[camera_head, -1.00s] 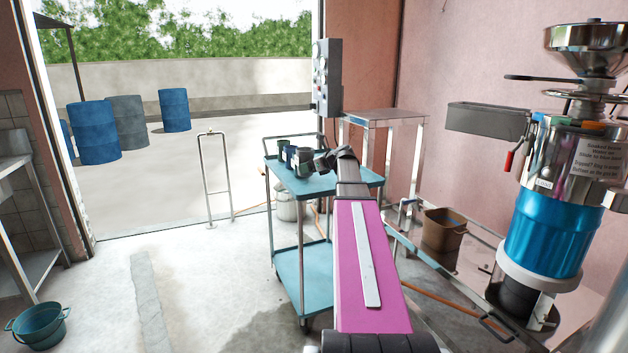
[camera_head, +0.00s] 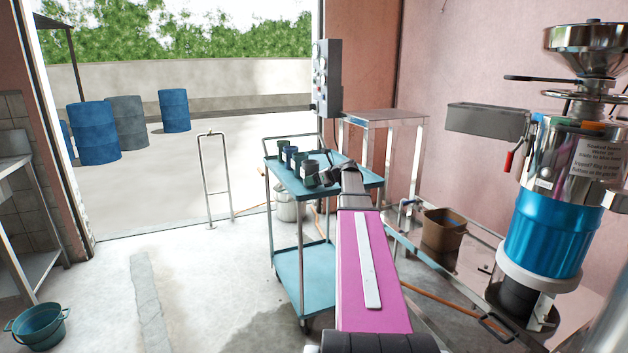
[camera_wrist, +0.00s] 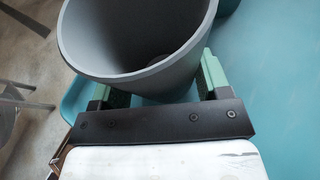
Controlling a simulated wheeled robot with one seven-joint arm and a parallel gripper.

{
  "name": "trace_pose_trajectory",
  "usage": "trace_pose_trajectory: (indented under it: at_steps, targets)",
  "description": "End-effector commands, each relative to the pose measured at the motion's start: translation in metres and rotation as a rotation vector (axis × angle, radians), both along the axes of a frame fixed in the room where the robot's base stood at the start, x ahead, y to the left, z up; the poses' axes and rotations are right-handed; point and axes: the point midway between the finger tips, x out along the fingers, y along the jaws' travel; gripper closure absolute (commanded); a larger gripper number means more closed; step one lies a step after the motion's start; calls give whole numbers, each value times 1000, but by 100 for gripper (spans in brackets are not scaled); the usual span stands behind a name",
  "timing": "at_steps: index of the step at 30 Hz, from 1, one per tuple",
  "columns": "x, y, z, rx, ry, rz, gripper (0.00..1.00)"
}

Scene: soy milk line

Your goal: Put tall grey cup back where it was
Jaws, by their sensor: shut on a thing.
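The tall grey cup (camera_wrist: 135,35) fills the upper part of the wrist view, its open mouth towards the camera and its inside looking empty. My gripper (camera_wrist: 155,84) has its two green-edged fingers on either side of the cup and is shut on it. In the head view my gripper (camera_head: 323,178) is over the top of the blue cart (camera_head: 345,182), at the near end of a row of cups. The grey cup (camera_head: 310,170) shows there small and partly covered by the gripper. I cannot tell whether its base touches the cart top.
Other dark cups, among them a dark green one (camera_head: 283,146) and a blue one (camera_head: 290,154), stand in a row on the cart's left side. A metal table (camera_head: 385,116) stands behind it. The cart top is bare to the right of the cups.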

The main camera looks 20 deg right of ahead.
Motion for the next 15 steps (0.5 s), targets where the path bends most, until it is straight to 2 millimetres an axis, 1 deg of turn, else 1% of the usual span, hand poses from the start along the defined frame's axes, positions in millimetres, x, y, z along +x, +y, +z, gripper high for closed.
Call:
trace_pose_trajectory:
  at_steps: [2, 3, 4, 5, 15]
  targets:
    - [0, 0, -2, 0, 0, 0, 62]
    - [0, 0, -2, 0, 0, 0, 17]
    - [0, 0, -2, 0, 0, 0, 7]
    - [0, 0, -2, 0, 0, 0, 4]
    - [0, 0, 2, 0, 0, 0, 4]
